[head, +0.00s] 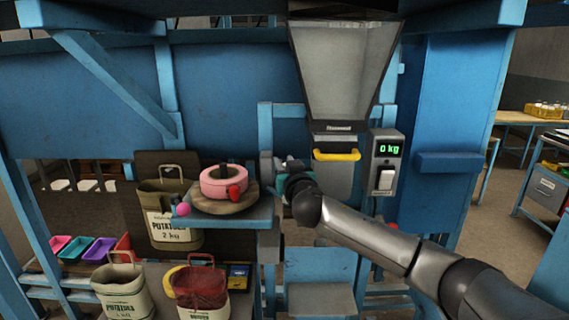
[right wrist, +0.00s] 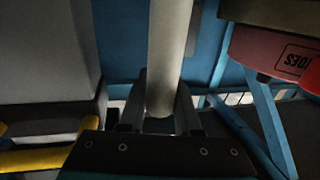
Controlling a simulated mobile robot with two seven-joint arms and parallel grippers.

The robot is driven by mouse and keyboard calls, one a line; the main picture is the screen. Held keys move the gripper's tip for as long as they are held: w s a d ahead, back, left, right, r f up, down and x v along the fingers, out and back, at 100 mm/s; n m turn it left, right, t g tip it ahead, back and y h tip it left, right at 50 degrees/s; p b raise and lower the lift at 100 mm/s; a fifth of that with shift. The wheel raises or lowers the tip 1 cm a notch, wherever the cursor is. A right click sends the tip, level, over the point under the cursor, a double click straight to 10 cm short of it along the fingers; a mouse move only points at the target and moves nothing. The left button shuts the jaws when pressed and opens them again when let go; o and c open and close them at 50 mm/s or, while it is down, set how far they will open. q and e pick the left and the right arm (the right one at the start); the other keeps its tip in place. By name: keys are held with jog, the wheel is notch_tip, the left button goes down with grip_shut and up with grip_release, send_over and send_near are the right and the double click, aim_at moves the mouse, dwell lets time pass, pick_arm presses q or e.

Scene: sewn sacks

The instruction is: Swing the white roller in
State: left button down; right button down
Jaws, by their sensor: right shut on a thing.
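The white roller (right wrist: 170,45) is a pale upright cylinder in the right wrist view. Its lower end sits between the two fingers of my right gripper (right wrist: 160,105), which is shut on it. In the head view my right gripper (head: 287,172) is at the right end of the blue shelf, left of the hopper's yellow handle. I cannot make out the roller there; the gripper and arm hide that spot. My left gripper is not in view.
A hopper (head: 343,70) with a yellow handle (head: 336,155) and a display reading 0 kg (head: 388,149) stand close to the right. A pink ring (head: 222,185) rests on a round board (head: 222,207) on the blue shelf. Potato sacks (head: 125,290) stand below left.

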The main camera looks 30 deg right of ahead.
jog(key=m+h+b, duration=0.1)
jog(key=a+m+g+h+b, duration=0.1)
jog(key=h+b, duration=0.1)
jog(key=shift+s+a+f+g, duration=0.1)
jog(key=shift+a+f+g, duration=0.1)
jog(key=shift+g, duration=0.1)
jog(key=shift+a+r+m+g+h+b, duration=0.1)
jog(key=shift+a+m+g+h+b, duration=0.35)
jog(key=shift+m+g+h+b, duration=0.85)
jog(key=shift+a+r+m+g+h+b, duration=0.1)
jog(key=shift+a+m+g+h+b, duration=0.55)
jog(key=shift+b, duration=1)
jog(key=shift+a+m+g+h+b, duration=0.25)
jog(key=shift+m+g+h+b, duration=0.95)
jog(key=shift+h+b, duration=0.3)
jog(key=shift+r, duration=0.1)
jog(key=c, duration=0.6)
grip_release()
jog(key=shift+w, duration=0.2)
jog(key=shift+a, duration=0.1)
